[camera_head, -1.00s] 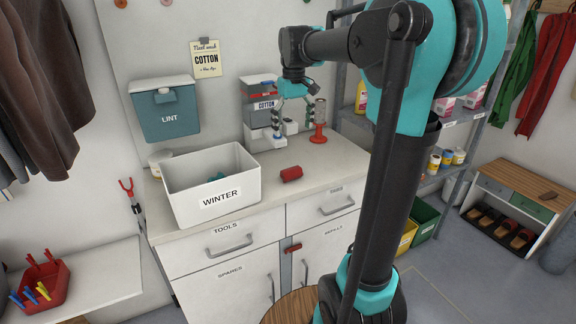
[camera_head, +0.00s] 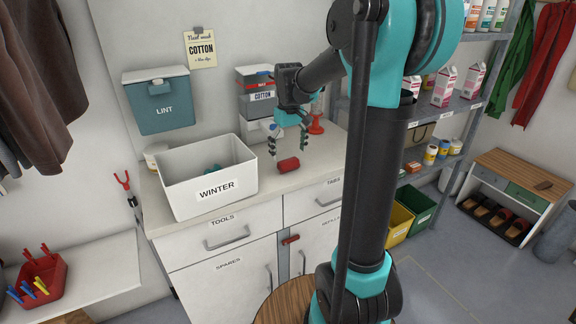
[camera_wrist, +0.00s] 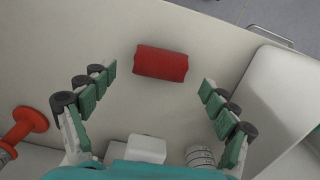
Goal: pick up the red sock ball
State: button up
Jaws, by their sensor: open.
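The red sock ball (camera_head: 288,165) is a small red roll lying on the counter, to the right of the white WINTER bin. In the wrist view the red sock ball (camera_wrist: 161,63) lies ahead of and between my open fingers, touching neither. My gripper (camera_head: 287,150) points down just above and behind it. In the wrist view my gripper (camera_wrist: 158,80) has its two green-padded fingers spread wide with nothing held.
The white WINTER bin (camera_head: 215,191) stands close on the left, with teal items inside. A red spool-like object (camera_head: 316,125) stands behind to the right. Stacked boxes (camera_head: 257,100) are at the back. The counter front beside the roll is clear.

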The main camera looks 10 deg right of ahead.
aim_at(289, 159)
jog(key=shift+f, duration=2.3)
jog(key=c, duration=1.2)
jog(key=shift+r, duration=0.1)
jog(key=shift+c, duration=0.3)
